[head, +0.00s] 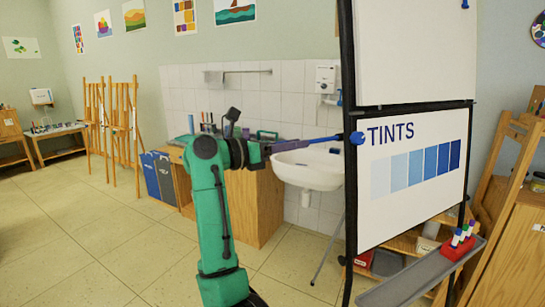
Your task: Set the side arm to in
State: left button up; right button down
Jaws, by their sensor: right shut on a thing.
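The flip chart stand (348,190) has a black frame and a white sheet reading "TINTS" with blue squares. Its side arm (325,139) is a thin blue rod that sticks out to the left from a round blue knob on the frame's left post. The rod is nearly level, swung out from the board. My right gripper (284,146), at the end of the green arm, is shut on the side arm near its outer end. The fingers hide that end of the rod. My left gripper is not in view.
A white sink (308,167) hangs on the tiled wall behind the side arm. A wooden cabinet (258,205) stands behind my arm. A grey tray (410,283) with a red marker holder (463,246) juts out below the board. Open floor lies to the left.

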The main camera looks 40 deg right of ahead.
aim_at(326, 139)
jog(key=b+x, duration=0.1)
jog(key=x, duration=0.8)
jog(key=shift+s+d+f+b, duration=0.1)
jog(key=shift+s+d+b, duration=0.05)
jog(key=shift+d+b, duration=0.2)
jog(key=shift+a, duration=0.1)
jog(key=c, duration=0.6)
grip_release()
jog(key=shift+c, duration=0.2)
jog(key=b+v, duration=0.3)
jog(key=v, duration=1.1)
jog(key=shift+a, duration=0.15)
